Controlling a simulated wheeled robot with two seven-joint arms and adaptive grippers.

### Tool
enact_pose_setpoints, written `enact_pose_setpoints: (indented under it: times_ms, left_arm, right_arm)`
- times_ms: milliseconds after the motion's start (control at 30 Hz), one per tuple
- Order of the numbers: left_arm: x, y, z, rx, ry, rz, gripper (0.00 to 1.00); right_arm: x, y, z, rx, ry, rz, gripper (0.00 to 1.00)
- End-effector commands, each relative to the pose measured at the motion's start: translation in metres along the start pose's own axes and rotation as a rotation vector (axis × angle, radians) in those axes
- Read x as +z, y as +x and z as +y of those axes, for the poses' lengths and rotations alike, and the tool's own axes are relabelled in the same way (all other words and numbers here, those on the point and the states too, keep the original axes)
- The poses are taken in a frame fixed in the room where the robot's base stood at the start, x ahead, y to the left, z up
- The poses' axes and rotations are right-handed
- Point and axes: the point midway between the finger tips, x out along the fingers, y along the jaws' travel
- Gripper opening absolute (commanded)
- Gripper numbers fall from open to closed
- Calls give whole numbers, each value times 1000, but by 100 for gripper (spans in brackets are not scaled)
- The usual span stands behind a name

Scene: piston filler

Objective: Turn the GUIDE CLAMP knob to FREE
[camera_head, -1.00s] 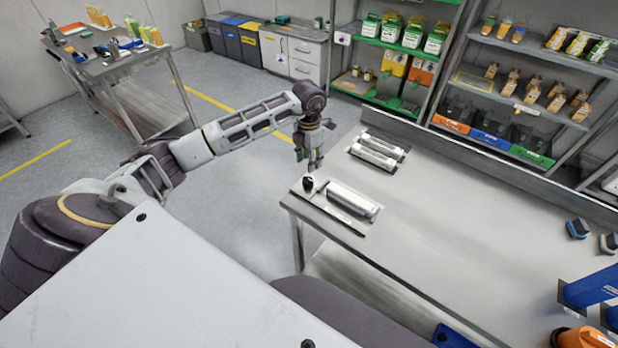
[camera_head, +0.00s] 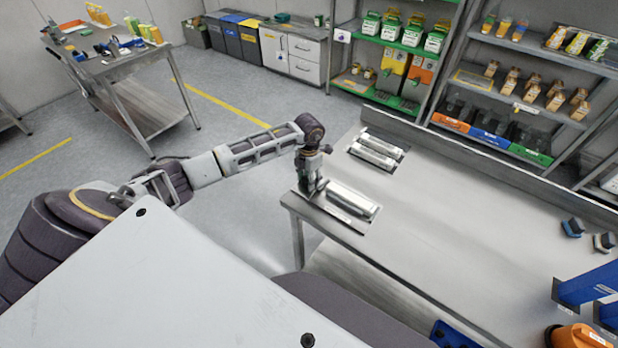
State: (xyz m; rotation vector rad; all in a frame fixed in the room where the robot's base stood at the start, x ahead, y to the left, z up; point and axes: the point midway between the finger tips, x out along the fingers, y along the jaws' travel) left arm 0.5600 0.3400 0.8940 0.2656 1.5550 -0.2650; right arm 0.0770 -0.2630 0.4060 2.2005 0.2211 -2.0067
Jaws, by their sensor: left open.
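A small unit with a light cylinder (camera_head: 350,200) lies on a plate at the near left corner of the steel table. In the earlier frame a dark knob stands at the left end of that plate; now my left gripper (camera_head: 311,190) covers that spot. The gripper points down over the knob, with its jaws open. I cannot tell whether the fingers are around the knob or just above it. The knob's pointer and any lettering are hidden or too small to read. My right gripper is not in view.
A second unit with two light cylinders (camera_head: 375,152) sits behind on the steel table (camera_head: 450,225). The table's middle is clear. Blue and dark blocks (camera_head: 572,228), a blue bin (camera_head: 590,284) and an orange item (camera_head: 578,336) are at the right. Stocked shelves stand behind.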

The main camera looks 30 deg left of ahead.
Motion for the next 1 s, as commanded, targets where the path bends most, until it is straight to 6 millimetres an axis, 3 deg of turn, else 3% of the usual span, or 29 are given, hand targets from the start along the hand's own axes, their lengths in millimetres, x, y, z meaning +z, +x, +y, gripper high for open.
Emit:
enact_pose_setpoints:
  times_ms: [200, 467, 1000]
  left_arm:
    - [0, 0, 0, 0, 0, 0, 42]
    - [0, 0, 0, 0, 0, 0, 10]
    - [0, 0, 1, 0, -95, -1, 10]
  right_arm:
    - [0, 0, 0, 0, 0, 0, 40]
    - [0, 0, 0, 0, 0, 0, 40]
    - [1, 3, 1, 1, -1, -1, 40]
